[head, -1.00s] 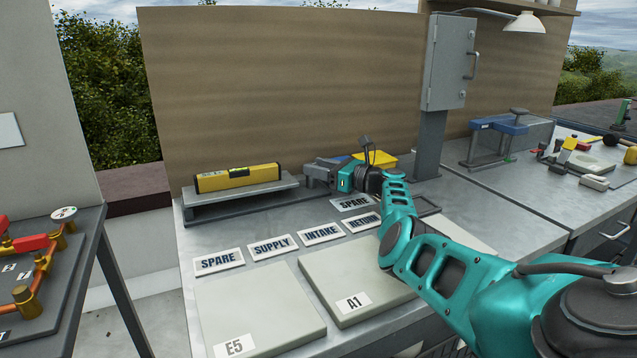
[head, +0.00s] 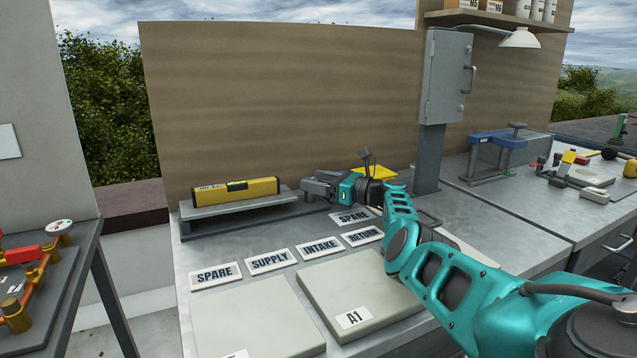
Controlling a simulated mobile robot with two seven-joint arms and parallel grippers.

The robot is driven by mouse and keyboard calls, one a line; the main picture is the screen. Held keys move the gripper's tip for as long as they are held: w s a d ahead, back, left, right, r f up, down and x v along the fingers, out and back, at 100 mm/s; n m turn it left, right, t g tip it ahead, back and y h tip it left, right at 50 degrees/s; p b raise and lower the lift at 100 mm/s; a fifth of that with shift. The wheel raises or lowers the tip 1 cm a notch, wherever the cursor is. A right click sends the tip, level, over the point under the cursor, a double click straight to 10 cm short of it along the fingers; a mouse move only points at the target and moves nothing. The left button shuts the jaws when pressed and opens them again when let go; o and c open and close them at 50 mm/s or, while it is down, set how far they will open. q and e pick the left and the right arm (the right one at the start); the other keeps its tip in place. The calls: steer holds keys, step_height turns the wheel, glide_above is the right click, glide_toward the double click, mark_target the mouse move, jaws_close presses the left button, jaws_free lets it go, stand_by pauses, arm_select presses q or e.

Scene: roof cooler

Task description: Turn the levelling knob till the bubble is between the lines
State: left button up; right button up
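The yellow spirit level (head: 210,194) lies on a low grey platform (head: 205,212) at the back left of the bench. I cannot tell whether the fingers are open or shut on something. My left gripper is not in view.
Label plates, such as SUPPLY (head: 270,261) and SPARE (head: 216,275), lie in front of the platform. Pale slabs, one marked A1 (head: 345,285), lie nearer. A yellow object (head: 375,173) is behind my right wrist. A grey cabinet (head: 445,80) on a post stands to the right.

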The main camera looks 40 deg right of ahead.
steer(key=shift+s+d+r+p, duration=0.1)
steer(key=shift+s+d+p, duration=0.1)
steer(key=shift+s+p, duration=0.35)
steer(key=p+v, duration=0.3)
steer(key=v, duration=0.7)
steer(key=shift+s+d, duration=0.2)
steer(key=shift+s, duration=0.15)
steer(key=shift+s+d, duration=0.15)
steer(key=shift+s, duration=0.3)
